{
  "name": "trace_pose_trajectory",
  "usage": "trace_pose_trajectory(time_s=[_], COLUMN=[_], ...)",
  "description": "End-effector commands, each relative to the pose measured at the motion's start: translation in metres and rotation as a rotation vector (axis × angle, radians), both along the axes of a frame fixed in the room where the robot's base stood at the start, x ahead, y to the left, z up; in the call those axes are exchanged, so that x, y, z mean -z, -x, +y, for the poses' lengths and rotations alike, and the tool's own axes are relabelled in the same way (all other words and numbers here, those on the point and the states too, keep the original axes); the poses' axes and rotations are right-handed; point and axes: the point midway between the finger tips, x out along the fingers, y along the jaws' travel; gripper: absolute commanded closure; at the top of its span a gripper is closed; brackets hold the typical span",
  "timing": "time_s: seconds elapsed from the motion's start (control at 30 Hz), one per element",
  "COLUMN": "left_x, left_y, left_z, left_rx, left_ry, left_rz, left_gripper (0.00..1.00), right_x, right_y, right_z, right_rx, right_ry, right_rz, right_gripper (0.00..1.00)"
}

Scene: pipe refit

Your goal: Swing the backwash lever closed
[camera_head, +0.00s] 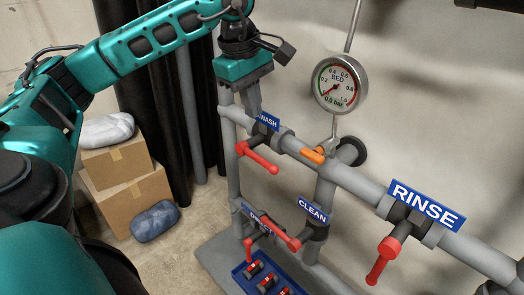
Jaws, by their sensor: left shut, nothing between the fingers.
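The backwash valve's red lever (258,158) hangs in front of the upper grey pipe, roughly in line with it in the picture. Its blue label (269,122) reads "WASH"; the left part is hidden behind my gripper. My left gripper (254,112) points down from above, shut and empty, at the pipe beside the label. It is above the lever's bar; I cannot tell whether it touches the valve. My right gripper is not in view.
A pressure gauge (340,83) and an orange handle (313,155) are right of the valve. The rinse lever (383,260) and clean lever (279,238) are nearby. A blue tray (240,273) holds red-topped parts. Cardboard boxes (133,201) stand at left.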

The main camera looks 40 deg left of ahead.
Motion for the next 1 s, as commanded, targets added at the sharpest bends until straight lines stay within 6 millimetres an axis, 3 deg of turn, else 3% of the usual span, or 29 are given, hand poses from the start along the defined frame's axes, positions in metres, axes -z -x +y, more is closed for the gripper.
trace_pose_trajectory(time_s=[0.4,0.6,0.8,1.0], left_x=[0.084,0.114,0.128,0.130], left_y=[-0.015,-0.022,-0.025,-0.025], left_z=[-0.002,-0.002,-0.002,-0.002], left_rx=[0.000,0.000,0.000,0.000], left_ry=[0.000,0.001,0.001,0.001], left_rz=[0.005,0.003,0.001,0.001], left_gripper=[1.00,1.00,1.00,1.00], right_x=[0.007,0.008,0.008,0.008], right_y=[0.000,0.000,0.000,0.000], right_z=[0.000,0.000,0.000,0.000], right_rx=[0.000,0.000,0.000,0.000], right_ry=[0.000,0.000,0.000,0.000], right_rz=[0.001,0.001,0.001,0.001], right_gripper=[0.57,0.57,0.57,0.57])
